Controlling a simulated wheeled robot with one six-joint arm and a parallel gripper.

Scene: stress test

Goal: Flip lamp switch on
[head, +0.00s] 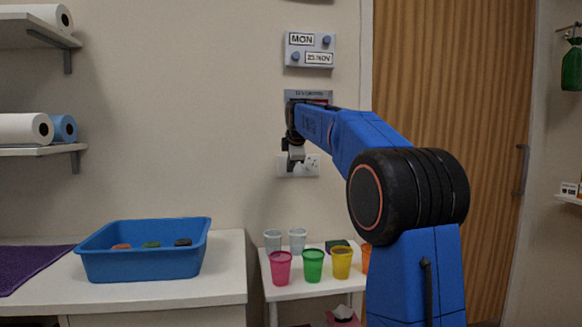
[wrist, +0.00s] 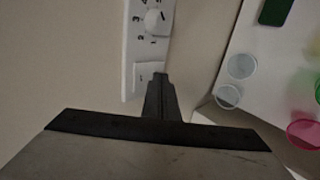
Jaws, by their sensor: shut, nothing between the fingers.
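A white wall plate (head: 283,172) is on the wall behind the small white table, partly hidden by my gripper in the head view. In the wrist view the plate (wrist: 130,45) carries a round dial (wrist: 156,22) with marks around it and a flat square rocker switch (wrist: 145,74). My gripper (head: 291,166) is shut and empty, pointing down in front of the plate. In the wrist view its fingertips (wrist: 160,77) overlap the rocker's right edge. I cannot tell whether they touch it or which way the rocker is set. No lamp is visible.
Below are coloured cups (head: 313,265) and clear cups (head: 273,240) on a small table (head: 310,291). A blue tub (head: 142,262) stands left. A wooden door (head: 450,90) is right.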

